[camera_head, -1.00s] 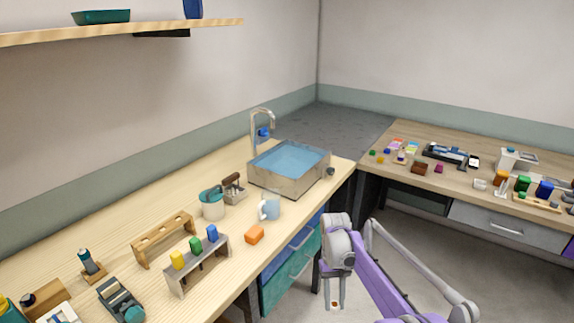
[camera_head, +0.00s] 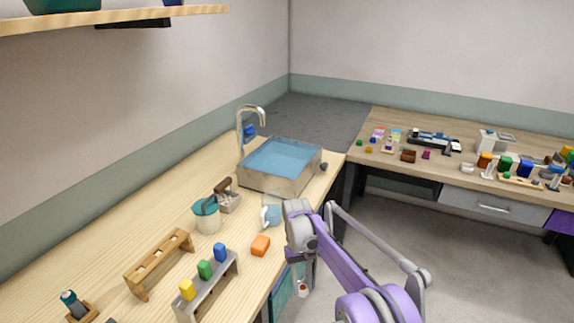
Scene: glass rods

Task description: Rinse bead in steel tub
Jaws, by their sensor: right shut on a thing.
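The steel tub (camera_head: 262,182), filled with blue water, stands on the pale wooden bench below a curved tap (camera_head: 240,125). My right gripper (camera_head: 302,288) points down in front of the bench's front edge, well below and nearer than the tub. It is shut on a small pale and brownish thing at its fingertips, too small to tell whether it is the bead. No other bead can be made out. My left gripper is not in view.
A clear mug (camera_head: 272,213) and an orange block (camera_head: 260,245) sit near the bench edge beside my right arm. A teal-topped pot (camera_head: 207,216) and a rack with coloured blocks (camera_head: 210,285) stand farther left. A second cluttered bench (camera_head: 450,172) is at right.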

